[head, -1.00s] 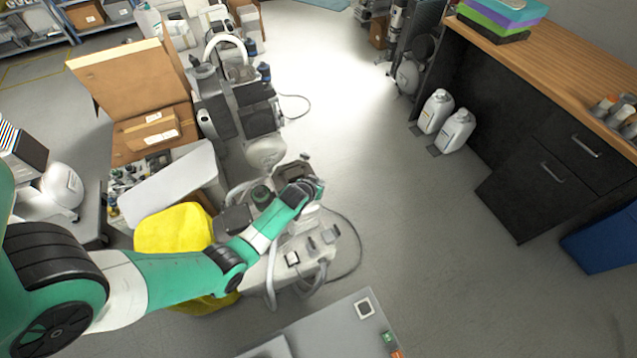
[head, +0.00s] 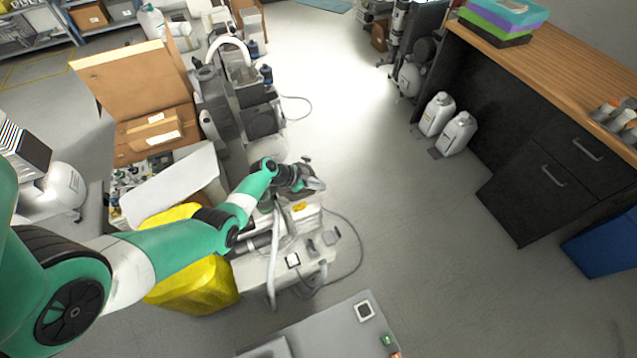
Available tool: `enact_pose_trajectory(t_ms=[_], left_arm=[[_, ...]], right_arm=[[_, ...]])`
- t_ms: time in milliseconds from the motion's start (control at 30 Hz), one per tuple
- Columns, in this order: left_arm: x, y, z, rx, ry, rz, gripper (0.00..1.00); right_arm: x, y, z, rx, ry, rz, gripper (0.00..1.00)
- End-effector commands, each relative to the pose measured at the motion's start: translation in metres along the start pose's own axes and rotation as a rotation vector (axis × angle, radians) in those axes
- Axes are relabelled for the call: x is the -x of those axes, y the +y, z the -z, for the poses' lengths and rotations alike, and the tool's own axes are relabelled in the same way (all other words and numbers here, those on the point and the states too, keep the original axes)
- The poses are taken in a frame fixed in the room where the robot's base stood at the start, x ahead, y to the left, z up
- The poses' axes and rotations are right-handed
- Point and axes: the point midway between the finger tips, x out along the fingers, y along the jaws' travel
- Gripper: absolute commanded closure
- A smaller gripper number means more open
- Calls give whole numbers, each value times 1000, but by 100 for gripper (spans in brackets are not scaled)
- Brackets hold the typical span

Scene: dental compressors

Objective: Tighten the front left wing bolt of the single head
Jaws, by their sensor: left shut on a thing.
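My left arm reaches in from the left, and its gripper (head: 314,184) is over the far side of a pale compressor unit (head: 262,275). The gripper is small and dark here, at the unit's dark upper part. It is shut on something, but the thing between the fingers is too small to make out. I cannot pick out the front left wing bolt of the single head. My arm and wrist cover part of the unit. My right gripper is not in view.
A yellow object (head: 205,285) sits against the unit's left side. An open cardboard box (head: 135,75) and another machine (head: 240,100) stand behind. Cables loop on the floor at right. White canisters (head: 437,113) stand by the dark cabinet (head: 540,150). The middle floor is clear.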

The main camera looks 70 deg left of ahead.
Motion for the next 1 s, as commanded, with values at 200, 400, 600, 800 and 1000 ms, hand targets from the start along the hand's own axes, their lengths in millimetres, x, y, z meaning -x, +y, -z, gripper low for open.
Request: enact_pose_trajectory(t_ms=[200,400,600,800,1000], left_arm=[[0,-3,1,-80,0,-80,100],[-1,-4,0,-130,1,-126,100],[0,-3,1,-153,2,-146,100],[1,-3,2,-158,4,-150,100],[2,-3,2,-157,5,-151,100]], right_arm=[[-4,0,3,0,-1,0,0],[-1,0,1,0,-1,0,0],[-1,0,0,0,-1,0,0],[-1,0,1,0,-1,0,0],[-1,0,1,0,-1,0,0]])
